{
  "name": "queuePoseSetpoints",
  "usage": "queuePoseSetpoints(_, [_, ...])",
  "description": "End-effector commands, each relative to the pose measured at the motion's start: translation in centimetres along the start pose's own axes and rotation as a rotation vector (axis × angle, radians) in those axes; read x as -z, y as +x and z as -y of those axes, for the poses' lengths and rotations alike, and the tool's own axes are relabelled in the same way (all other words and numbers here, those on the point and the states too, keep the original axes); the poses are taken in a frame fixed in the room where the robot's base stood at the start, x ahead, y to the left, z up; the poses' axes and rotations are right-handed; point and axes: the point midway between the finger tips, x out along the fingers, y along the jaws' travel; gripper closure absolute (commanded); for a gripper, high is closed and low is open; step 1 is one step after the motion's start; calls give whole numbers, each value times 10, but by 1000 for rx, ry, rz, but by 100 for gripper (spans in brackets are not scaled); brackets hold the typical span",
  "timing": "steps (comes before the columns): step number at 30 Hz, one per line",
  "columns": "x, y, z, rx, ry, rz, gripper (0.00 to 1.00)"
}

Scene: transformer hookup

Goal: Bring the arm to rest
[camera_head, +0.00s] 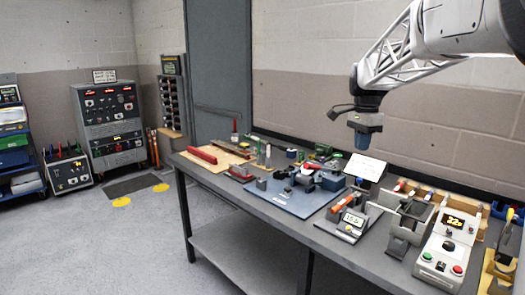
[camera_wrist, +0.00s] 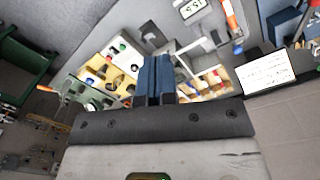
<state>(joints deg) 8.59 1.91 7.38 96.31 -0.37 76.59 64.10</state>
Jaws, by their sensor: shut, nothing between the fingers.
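My arm reaches in from the upper right in the head view. My gripper (camera_head: 364,138) hangs above the back of the workbench (camera_head: 222,205), near the wall and apart from the things on the bench. In the wrist view the blue fingers of my gripper (camera_wrist: 156,80) are together, with nothing seen between them. A small white card (camera_head: 365,167) stands on the bench below the gripper. It also shows at the right of the wrist view (camera_wrist: 266,73).
A blue mat (camera_head: 300,200) with parts lies mid-bench. A meter (camera_head: 352,222), a grey stand (camera_head: 404,222) and a control box with buttons (camera_head: 443,250) stand at the right. A wooden board with a red bar (camera_head: 201,155) is at the left. The air around the gripper looks clear.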

Motion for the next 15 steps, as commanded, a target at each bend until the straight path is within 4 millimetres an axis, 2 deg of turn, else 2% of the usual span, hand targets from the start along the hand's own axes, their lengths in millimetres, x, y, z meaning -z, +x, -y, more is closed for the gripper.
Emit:
queuePoseSetpoints(1, [-10,-1,-12,7,-35,-4,100])
queuePoseSetpoints(15, [-82,18,-110,68,-377,-50,100])
